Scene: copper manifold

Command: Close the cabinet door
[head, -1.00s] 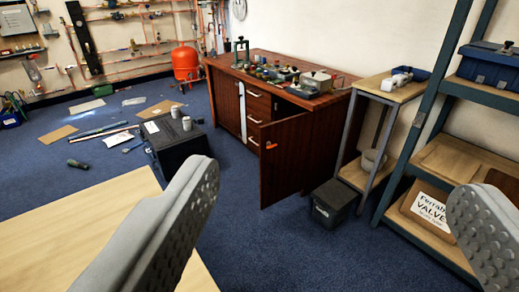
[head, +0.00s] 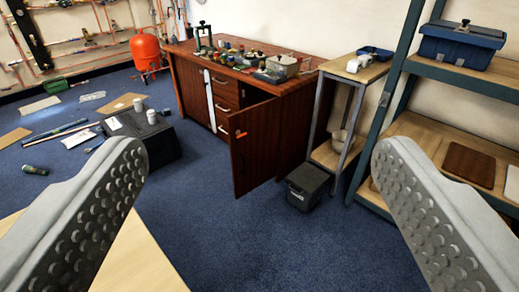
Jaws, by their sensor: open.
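The cabinet (head: 195,88) is a reddish-brown wooden bench unit with drawers, standing against the wall in the head view. Its door (head: 262,150) stands open, swung out into the room on the right side of the drawers, with a small orange-red handle (head: 241,134) on its face. My gripper (head: 262,190) is open and empty, its two grey studded fingers wide apart in the foreground. The door appears between the fingers in the picture but lies well beyond them, not touched. The cabinet's inside is mostly hidden behind the door.
A dark box (head: 307,186) sits on the floor right of the door, beside a narrow side table (head: 340,78). Shelving (head: 395,90) stands at right. A black case (head: 150,142) lies left of the cabinet. A pale wooden surface (head: 130,262) is at lower left. Blue carpet before the door is clear.

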